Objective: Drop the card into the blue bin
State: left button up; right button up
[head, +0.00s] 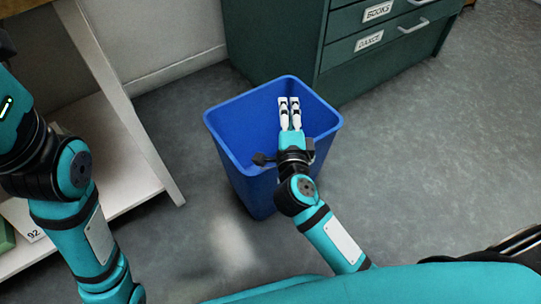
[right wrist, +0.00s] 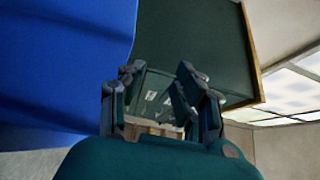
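The blue bin (head: 238,110) stands on the floor in the middle of the head view. My right gripper (head: 289,100) is over the bin's opening, pointing toward its far side. In the right wrist view its two fingers (right wrist: 158,72) stand apart with a gap between them, so it is open. No card shows between the fingertips. The blue bin also fills the upper left of the right wrist view (right wrist: 65,60). I cannot see the card in either view, and the bin's bottom is hidden. My left arm shows at the left, but its gripper is out of frame.
A dark green cabinet (head: 340,52) with drawers labelled BOOKS and DANCE stands behind the bin. A white shelf unit (head: 115,135) is at the left, with a "92" label on its lower level. The grey floor (head: 440,160) at the right is clear.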

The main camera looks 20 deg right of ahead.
jog(key=v, duration=1.2)
